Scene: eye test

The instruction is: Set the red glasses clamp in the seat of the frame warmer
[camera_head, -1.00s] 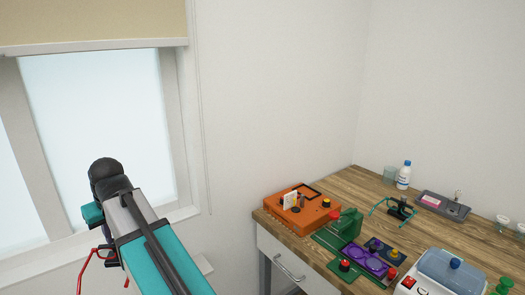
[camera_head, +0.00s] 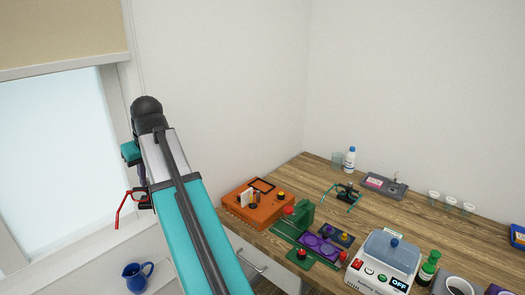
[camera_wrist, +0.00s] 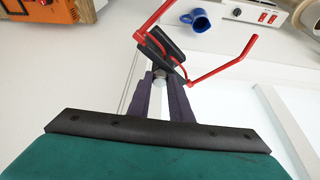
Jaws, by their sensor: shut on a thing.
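The red glasses clamp shows in the wrist view as thin red glasses (camera_wrist: 226,69) with a black clamp body (camera_wrist: 172,48). My gripper (camera_wrist: 160,80) is shut on the black part, and the red arms spread out beyond the fingertips. In the head view the red glasses (camera_head: 122,208) show left of my teal arm, in the air away from the table; my gripper is mostly hidden there.
A white OFF-display device with a clear lid (camera_head: 368,281) stands at the table's front. A blue jug (camera_head: 130,283) is below my arm. Bare wood lies mid-table.

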